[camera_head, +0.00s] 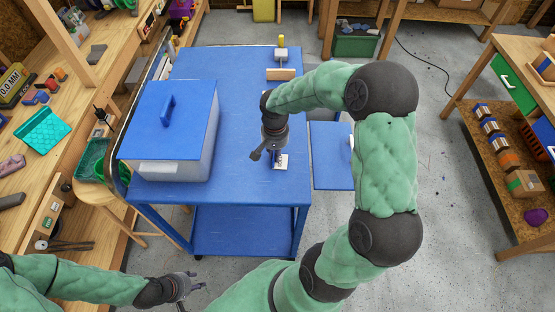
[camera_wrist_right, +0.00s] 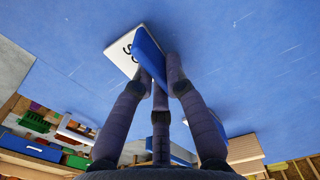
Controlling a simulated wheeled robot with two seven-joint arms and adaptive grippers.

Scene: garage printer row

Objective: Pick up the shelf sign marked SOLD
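The sign is a small white plate with a blue block along it. It lies low at the blue table's right edge in the head view (camera_head: 281,163), partly covered by my right gripper (camera_head: 272,153). In the right wrist view the white face (camera_wrist_right: 122,50) shows a dark "S" and part of another letter; the rest is hidden. The fingers of my right gripper (camera_wrist_right: 160,75) stand close together around the sign's blue block (camera_wrist_right: 149,50). I cannot tell whether they press on it. My left gripper (camera_head: 187,287) is empty with its fingers spread, low in front of the table.
The blue table (camera_head: 240,185) carries a large white box with a blue lid (camera_head: 170,122) at left. A small wooden block (camera_head: 281,74) and an upright tool stand at its back. Wooden workbenches line the left and right. The tabletop between box and gripper is clear.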

